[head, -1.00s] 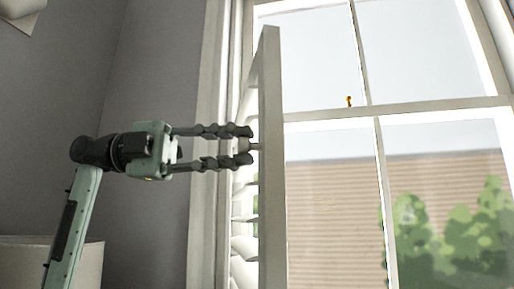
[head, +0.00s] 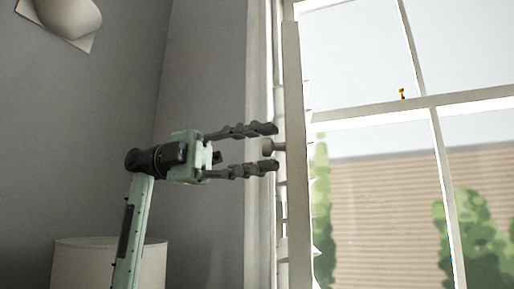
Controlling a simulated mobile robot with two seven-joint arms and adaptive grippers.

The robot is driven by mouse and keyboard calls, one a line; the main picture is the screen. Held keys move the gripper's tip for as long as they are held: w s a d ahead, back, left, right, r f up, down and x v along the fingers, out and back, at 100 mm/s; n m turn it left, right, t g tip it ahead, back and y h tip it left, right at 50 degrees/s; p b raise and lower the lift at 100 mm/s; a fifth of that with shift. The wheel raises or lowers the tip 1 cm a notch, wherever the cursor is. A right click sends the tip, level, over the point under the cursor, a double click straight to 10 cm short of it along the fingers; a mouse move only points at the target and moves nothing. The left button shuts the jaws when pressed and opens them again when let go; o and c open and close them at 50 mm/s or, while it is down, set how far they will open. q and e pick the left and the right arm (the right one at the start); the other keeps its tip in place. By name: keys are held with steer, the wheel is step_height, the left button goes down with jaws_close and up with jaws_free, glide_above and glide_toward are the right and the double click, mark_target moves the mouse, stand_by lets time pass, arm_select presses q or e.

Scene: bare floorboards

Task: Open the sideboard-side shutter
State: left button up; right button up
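The white louvred shutter (head: 297,150) stands almost edge-on at the left side of the window, swung out from the panes. Slat ends show along its right edge. Its small round grey knob (head: 268,147) sticks out to the left on a short stem. My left gripper (head: 277,147) comes in from the left, with one finger above the knob and one below. The fingers are open, with a visible gap between each and the knob. My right gripper is not in view.
The window frame (head: 432,101) with a small gold catch (head: 402,94) fills the right. A cream cylindrical thing (head: 150,262) stands at lower left, behind my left arm. A pale curved fitting (head: 68,18) is on the grey wall at upper left.

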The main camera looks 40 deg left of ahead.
arm_select(q)
steer(key=shift+o, duration=0.5)
steer(key=s+a, duration=0.1)
steer(key=a, duration=1.1)
steer(key=shift+s, duration=0.3)
steer(key=shift+d, duration=0.1)
